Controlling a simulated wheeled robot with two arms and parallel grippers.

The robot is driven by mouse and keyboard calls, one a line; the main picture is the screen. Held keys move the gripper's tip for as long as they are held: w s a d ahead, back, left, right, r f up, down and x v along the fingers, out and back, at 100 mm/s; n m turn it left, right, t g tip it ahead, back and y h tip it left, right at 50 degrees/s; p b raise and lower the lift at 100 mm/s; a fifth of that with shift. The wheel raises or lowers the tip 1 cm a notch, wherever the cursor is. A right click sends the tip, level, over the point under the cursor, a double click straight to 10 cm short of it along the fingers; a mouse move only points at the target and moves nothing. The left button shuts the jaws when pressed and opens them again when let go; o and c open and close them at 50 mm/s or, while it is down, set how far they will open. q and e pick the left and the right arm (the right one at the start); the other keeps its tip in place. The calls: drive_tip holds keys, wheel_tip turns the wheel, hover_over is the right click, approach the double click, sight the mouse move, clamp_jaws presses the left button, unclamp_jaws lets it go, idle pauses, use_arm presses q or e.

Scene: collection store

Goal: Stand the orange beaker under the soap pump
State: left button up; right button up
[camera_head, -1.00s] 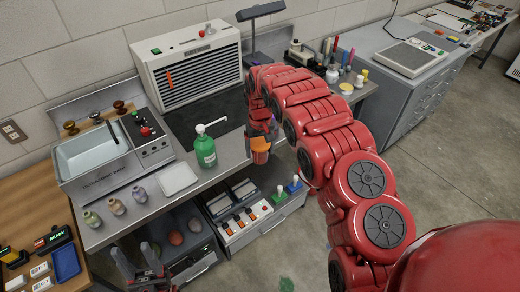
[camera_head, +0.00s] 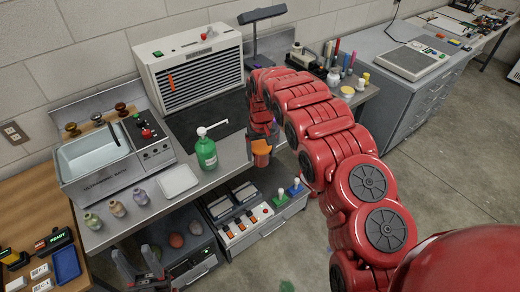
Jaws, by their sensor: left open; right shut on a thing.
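The soap pump is a green bottle (camera_head: 206,154) with a white pump head, standing upright on the grey bench. Its spout points right. The orange beaker (camera_head: 261,148) is in my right gripper (camera_head: 262,140), which is shut on it, right of the bottle and apart from it, by the bench's front edge. The gripper and arm hide part of the beaker. My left gripper (camera_head: 138,264) is open and empty at the bottom left, low in front of the bench.
A white tray (camera_head: 179,181) lies left of the bottle, with several small bottles (camera_head: 117,208) further left. A dark mat (camera_head: 205,118) lies behind. An ultrasonic bath (camera_head: 85,160) stands at the left, a white louvred unit (camera_head: 190,66) at the back. Bare bench lies right of the bottle.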

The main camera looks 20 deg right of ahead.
sight(261, 143)
drive_tip(key=shift+w+r+b, duration=0.15)
drive_tip(key=shift+w+b, duration=0.05)
drive_tip(key=shift+b, duration=0.1)
drive_tip(key=r, duration=0.1)
drive_tip(key=b, duration=0.1)
drive_tip(key=w+r+b, duration=0.1)
drive_tip(key=shift+w+d+r, duration=0.1)
drive_tip(key=shift+d+r, duration=0.15)
drive_tip(key=shift+r, duration=0.1)
wheel_tip(261, 143, up, 5)
drive_tip(key=s+a+b, duration=0.1)
drive_tip(key=s+b, duration=0.1)
drive_tip(key=b, duration=0.1)
drive_tip(key=shift+s+a, duration=0.25)
drive_tip(key=shift+s, duration=0.05)
drive_tip(key=shift+w+r, duration=0.15)
